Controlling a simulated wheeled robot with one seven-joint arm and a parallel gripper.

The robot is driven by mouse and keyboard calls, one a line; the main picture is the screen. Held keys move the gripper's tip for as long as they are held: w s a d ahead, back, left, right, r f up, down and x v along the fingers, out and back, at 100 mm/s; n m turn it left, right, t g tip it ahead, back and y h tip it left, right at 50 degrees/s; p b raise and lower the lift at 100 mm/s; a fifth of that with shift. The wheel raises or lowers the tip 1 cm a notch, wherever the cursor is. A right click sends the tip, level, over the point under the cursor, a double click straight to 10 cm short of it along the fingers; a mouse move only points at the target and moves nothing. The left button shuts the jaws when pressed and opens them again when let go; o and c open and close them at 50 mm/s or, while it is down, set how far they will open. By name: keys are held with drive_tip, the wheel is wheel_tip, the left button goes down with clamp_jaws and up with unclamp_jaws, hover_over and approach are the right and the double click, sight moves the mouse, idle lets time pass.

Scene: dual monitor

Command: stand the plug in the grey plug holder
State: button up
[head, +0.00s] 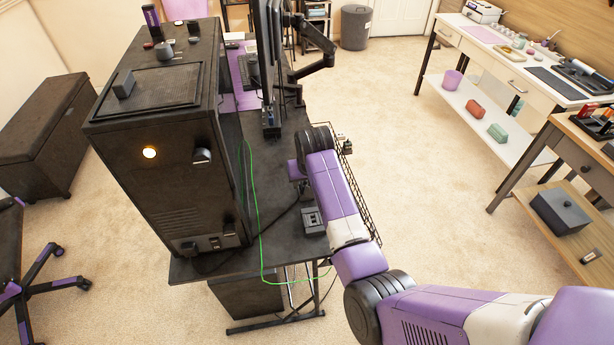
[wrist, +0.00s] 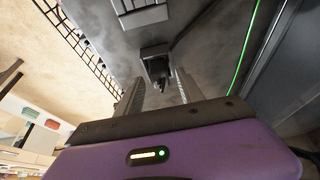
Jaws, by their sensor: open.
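My gripper (wrist: 157,88) is open in the wrist view, its two grey fingers apart. A dark plug (wrist: 157,67) is seen between and just beyond the fingertips; I cannot tell whether they touch it. A grey box with dark slots (wrist: 141,13), which looks like the plug holder, sits farther up the wrist view. In the head view this grey box (head: 312,221) stands on the desk near its right edge. My gripper (head: 300,188) is over the desk behind it, partly hidden by my arm. The plug cannot be made out there.
A black computer tower (head: 165,150) stands left of my gripper on the dark desk (head: 236,262). A green cable (head: 258,215) runs beside it and over the front edge. Monitors (head: 268,65) stand behind. A wire basket (head: 362,205) hangs at the desk's right side.

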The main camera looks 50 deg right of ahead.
drive_tip(key=v, duration=1.2)
drive_tip(key=s+f, duration=0.2)
drive_tip(key=f, duration=0.1)
drive_tip(key=s+a+f+n+t+h, duration=0.1)
drive_tip(key=s+f, duration=0.1)
drive_tip(key=f, duration=0.1)
drive_tip(key=s+a+f+n+t, duration=0.1)
drive_tip(key=s+f, duration=0.2)
drive_tip(key=shift+a, duration=0.25)
drive_tip(key=s+a+r+n+t+y, duration=0.1)
drive_tip(key=s+a+n+t, duration=0.15)
drive_tip(key=s+a, duration=0.6)
drive_tip(key=s+a+r+n+t+y, duration=0.15)
drive_tip(key=s+a+t, duration=0.3)
drive_tip(key=s, duration=0.65)
drive_tip(key=s+a+r+t, duration=0.1)
drive_tip(key=s+a+r, duration=0.2)
drive_tip(key=r, duration=0.3)
drive_tip(key=s+a+r+t+y, duration=0.1)
drive_tip(key=s+a+r, duration=0.2)
drive_tip(key=s+r, duration=0.3)
drive_tip(key=shift+a+r+n, duration=0.2)
drive_tip(key=shift+r+n, duration=0.05)
drive_tip(key=shift+n, duration=0.15)
drive_tip(key=shift+s+r, duration=0.1)
